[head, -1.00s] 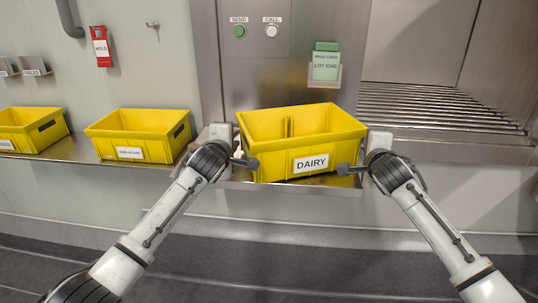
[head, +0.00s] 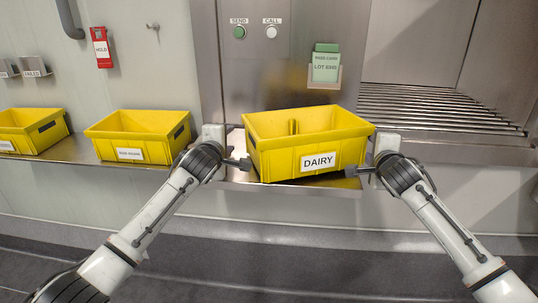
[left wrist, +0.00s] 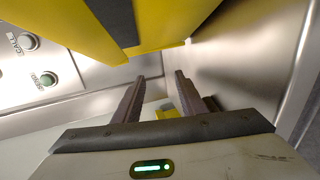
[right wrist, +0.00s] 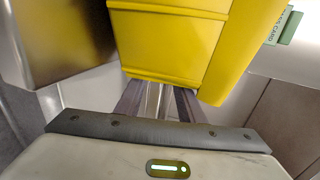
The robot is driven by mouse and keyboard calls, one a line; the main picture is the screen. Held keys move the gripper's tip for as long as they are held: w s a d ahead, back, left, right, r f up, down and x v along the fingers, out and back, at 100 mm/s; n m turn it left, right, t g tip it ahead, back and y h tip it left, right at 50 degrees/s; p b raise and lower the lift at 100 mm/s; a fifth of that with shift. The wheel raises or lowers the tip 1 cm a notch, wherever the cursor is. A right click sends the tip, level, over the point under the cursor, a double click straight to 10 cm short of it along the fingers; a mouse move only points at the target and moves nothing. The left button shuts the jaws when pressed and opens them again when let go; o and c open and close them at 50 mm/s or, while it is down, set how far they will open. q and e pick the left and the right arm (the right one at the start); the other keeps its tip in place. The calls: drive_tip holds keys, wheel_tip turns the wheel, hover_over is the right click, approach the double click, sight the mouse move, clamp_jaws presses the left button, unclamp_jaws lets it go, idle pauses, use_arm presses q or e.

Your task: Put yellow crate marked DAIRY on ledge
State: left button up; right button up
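The yellow crate marked DAIRY (head: 318,161) is at the steel ledge (head: 238,179) in the middle of the head view. It looks upright and slightly turned; I cannot tell whether its base lies fully on the ledge. My left gripper (head: 247,164) is at its left end, with fingers spread and nothing between them in the left wrist view (left wrist: 158,85). My right gripper (head: 352,171) is at its right end. In the right wrist view its fingers (right wrist: 158,100) are apart, and the crate (right wrist: 175,45) hides their tips.
Two other yellow crates (head: 135,135) (head: 32,131) stand along the ledge to the left. A steel panel behind has a green SEND button (head: 239,32) and a white CALL button (head: 271,32). A green card (head: 326,64) hangs beside a roller opening (head: 430,108) at right.

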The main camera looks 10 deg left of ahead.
use_arm(q)
drive_tip(key=v, duration=1.2)
use_arm(e)
drive_tip(key=shift+r, duration=0.1)
drive_tip(key=o, duration=0.8)
drive_tip(key=shift+c, duration=0.2)
drive_tip(key=shift+s, duration=0.15)
drive_tip(key=v, duration=1.1)
drive_tip(key=shift+s, duration=0.4)
